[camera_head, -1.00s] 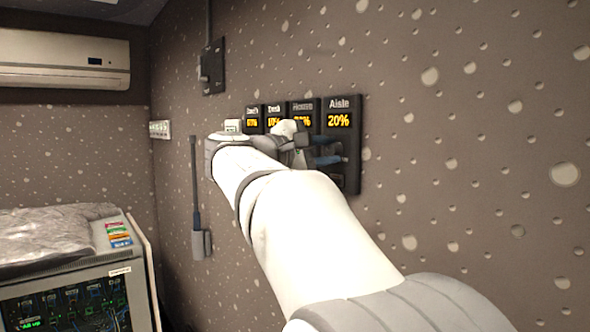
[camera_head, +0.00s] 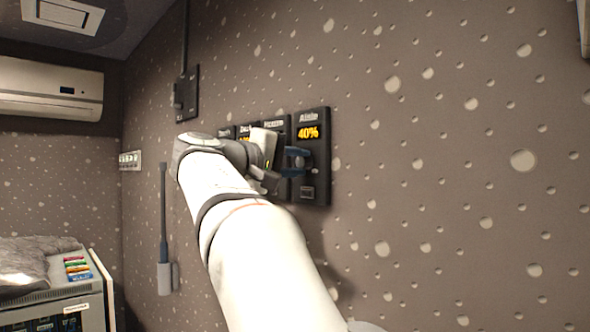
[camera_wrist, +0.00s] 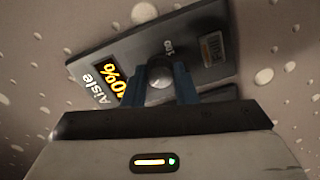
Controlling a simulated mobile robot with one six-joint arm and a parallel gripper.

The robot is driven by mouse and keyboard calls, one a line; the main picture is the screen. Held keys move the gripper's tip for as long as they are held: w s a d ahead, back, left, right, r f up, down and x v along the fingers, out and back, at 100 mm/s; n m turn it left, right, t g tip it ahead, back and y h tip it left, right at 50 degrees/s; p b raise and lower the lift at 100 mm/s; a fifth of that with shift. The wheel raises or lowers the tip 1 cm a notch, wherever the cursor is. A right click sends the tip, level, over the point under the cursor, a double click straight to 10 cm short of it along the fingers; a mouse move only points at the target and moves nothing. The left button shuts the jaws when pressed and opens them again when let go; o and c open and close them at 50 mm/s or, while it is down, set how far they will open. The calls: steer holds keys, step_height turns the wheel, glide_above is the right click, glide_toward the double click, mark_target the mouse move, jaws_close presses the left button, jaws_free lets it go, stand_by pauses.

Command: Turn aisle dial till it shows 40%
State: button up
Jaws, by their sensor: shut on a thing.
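The aisle panel (camera_head: 318,170) is a black wall plate, the rightmost of a row. Its yellow display (camera_head: 308,133) reads 40% under the label Aisle. In the wrist view the panel (camera_wrist: 205,50) appears tilted, with part of its display hidden behind a finger. The aisle dial (camera_wrist: 159,72) is a round grey knob between the two blue fingers. My gripper (camera_head: 297,158) is at the panel, and it also shows in the wrist view (camera_wrist: 160,82), shut on the dial. My arm and wrist hide parts of the other panels.
Other dial panels stand close to the left, including House (camera_head: 275,124). A wall switch (camera_head: 186,95) is farther left, above a grey rod in a holder (camera_head: 166,272). A cabinet (camera_head: 75,300) stands at lower left. The wall right of the panel is clear.

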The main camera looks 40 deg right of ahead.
stand_by(0.5)
steer(key=o, duration=1)
steer(key=shift+s+a, duration=0.15)
steer(key=shift+a, duration=1.8)
steer(key=shift+s+a, duration=0.15)
steer(key=shift+a, duration=1.8)
